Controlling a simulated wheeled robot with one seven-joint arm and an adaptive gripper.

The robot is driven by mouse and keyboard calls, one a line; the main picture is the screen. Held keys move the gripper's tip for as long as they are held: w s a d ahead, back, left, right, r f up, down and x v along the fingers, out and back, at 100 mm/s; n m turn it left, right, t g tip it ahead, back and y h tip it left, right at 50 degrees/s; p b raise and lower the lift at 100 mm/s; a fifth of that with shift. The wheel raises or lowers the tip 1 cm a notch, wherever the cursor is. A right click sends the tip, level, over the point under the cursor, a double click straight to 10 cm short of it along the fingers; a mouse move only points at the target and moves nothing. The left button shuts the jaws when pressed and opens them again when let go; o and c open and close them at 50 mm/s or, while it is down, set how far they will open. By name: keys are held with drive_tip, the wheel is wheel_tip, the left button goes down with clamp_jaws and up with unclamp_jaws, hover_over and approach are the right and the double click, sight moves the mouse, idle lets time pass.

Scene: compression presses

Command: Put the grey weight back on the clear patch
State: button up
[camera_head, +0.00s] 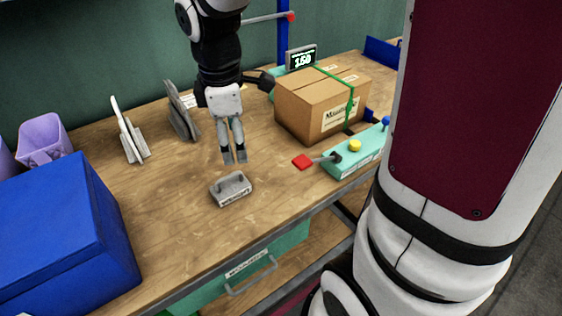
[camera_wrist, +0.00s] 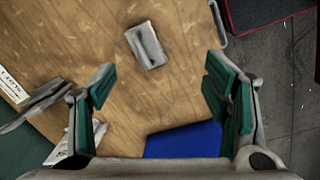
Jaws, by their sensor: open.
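The grey weight (camera_head: 231,189), a block with a handle on top and a label on its front, sits upright on the wooden table. It also shows in the wrist view (camera_wrist: 146,45), ahead of my fingers. My gripper (camera_head: 234,157) points down, open and empty, just behind and above the weight, apart from it. In the wrist view my gripper (camera_wrist: 158,85) has its two green-padded fingers spread wide with bare wood between them. Bare wooden tabletop (camera_head: 185,225) lies around the weight. I cannot make out a marked clear patch.
A cardboard box (camera_head: 304,108) with a green strap stands right of my gripper, near a teal press base (camera_head: 356,152) with a red-tipped lever (camera_head: 303,162). A blue bin (camera_head: 65,235) stands at left. Upright grey plates (camera_head: 182,112) stand behind. The table's front edge is close to the weight.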

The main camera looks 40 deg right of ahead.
drive_tip(key=s+r+m+t, duration=0.1)
drive_tip(key=s+r+m, duration=0.2)
drive_tip(key=s+m, duration=0.3)
drive_tip(key=s+r+m+t, duration=0.1)
drive_tip(key=s+r+m, duration=0.3)
drive_tip(key=s, duration=0.9)
drive_tip(key=m, duration=0.2)
drive_tip(key=shift+a+r+m+y, duration=0.2)
drive_tip(key=shift+r+m+y, duration=0.1)
drive_tip(key=shift+m+y, duration=0.1)
drive_tip(key=shift+s+r+t+p, duration=0.1)
drive_tip(key=shift+r+t+p, duration=0.5)
drive_tip(key=shift+r+p, duration=1)
drive_tip(key=shift+r, duration=0.2)
